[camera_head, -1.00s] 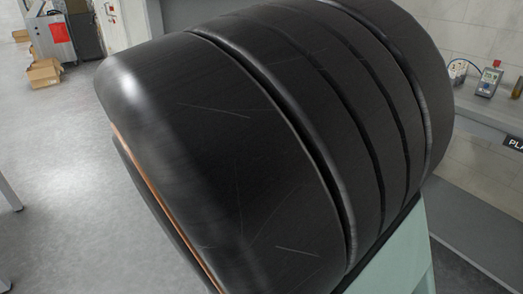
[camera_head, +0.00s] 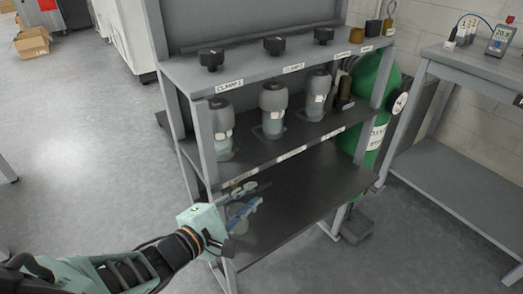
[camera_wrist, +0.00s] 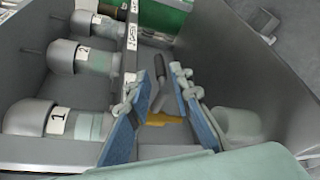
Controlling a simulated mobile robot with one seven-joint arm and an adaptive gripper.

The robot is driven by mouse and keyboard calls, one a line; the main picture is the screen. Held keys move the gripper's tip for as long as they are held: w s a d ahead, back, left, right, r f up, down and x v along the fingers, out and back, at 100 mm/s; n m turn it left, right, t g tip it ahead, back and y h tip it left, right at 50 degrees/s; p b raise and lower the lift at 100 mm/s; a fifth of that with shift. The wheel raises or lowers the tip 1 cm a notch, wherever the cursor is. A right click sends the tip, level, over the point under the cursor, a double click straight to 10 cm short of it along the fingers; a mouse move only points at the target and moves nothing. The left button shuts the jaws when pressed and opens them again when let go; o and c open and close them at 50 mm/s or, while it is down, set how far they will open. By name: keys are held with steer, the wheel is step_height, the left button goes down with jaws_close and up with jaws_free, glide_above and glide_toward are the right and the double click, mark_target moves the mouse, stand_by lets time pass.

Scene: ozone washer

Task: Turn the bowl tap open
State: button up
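My gripper (camera_head: 248,200) is at the front left of the shelf unit, by the left end of the lower shelf. In the wrist view my gripper (camera_wrist: 165,92) is open, with its two blue-padded fingers apart. A brass-yellow fitting (camera_wrist: 165,120) and a grey lever-like piece (camera_wrist: 157,92) show between the fingers. These look like the bowl tap, but I cannot be sure, nor tell whether the fingers touch it. A pale translucent cylinder (camera_wrist: 238,124) lies just right of the right finger. In the head view the fingers hide most of the tap area.
Several bottle-like canisters (camera_head: 272,110) stand on the middle shelf; black clamp knobs (camera_head: 274,45) sit on top. A green oxygen cylinder (camera_head: 378,100) stands behind the right end. A grey bench (camera_head: 470,65) is at right. The floor (camera_head: 90,150) at left is clear.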

mark_target(257, 192)
steer(key=b+x, duration=0.1)
steer(key=x, duration=0.4)
steer(key=shift+w+d+f, duration=0.1)
steer(key=shift+w+d, duration=0.05)
steer(key=shift+w, duration=0.1)
jaws_close()
